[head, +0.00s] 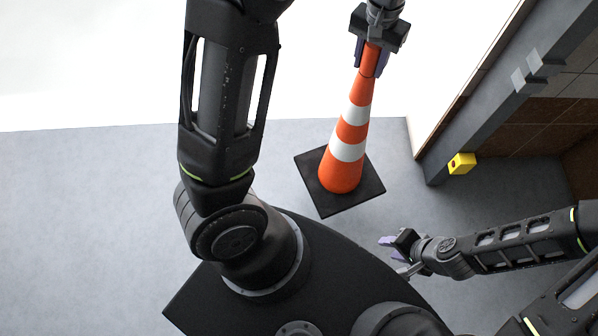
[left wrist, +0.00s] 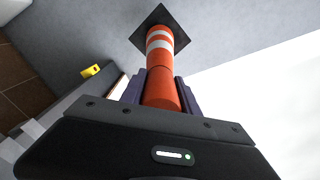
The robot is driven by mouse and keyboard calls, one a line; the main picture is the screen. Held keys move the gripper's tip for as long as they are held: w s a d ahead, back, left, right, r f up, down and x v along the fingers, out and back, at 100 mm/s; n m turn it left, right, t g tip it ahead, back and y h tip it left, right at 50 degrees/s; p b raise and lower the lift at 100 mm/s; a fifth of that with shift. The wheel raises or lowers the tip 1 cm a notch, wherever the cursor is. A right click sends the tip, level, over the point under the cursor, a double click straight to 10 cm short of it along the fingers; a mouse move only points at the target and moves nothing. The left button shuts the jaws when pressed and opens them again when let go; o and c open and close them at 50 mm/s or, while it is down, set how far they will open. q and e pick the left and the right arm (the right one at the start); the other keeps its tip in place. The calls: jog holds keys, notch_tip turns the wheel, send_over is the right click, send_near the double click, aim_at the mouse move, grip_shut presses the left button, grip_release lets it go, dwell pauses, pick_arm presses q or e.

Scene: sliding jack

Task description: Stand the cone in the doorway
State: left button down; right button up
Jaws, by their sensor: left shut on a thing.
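The orange and white striped cone (head: 352,132) has a square black base and stands out in front of me in the head view. My left gripper (head: 372,60) is shut on the cone's narrow top from above. In the left wrist view the cone (left wrist: 160,62) runs away from between the fingers (left wrist: 160,90) toward its base. I cannot tell whether the base touches the floor. The doorway's grey frame (head: 480,105) is at the right, with brown panels beyond it. My right gripper (head: 396,250) is low at the right, apart from the cone; its fingers look spread and empty.
A small yellow block (head: 461,163) sits at the lower end of the door frame; it also shows in the left wrist view (left wrist: 91,70). A white wall is behind the cone. The grey floor (head: 90,220) at the left is clear.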

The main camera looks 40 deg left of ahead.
pick_arm(q)
jog(key=s+a+f+n+b, duration=0.3)
jog(key=s+a+f+n, duration=0.6)
jog(key=a+n, duration=0.3)
jog(key=shift+s+f+n, duration=0.25)
jog(key=shift+s+n, duration=0.3)
jog(key=shift+n, duration=0.35)
notch_tip(320, 180, down, 6)
jog(key=shift+f, duration=0.15)
jog(key=shift+f+b, duration=0.35)
jog(key=shift+f, duration=1.5)
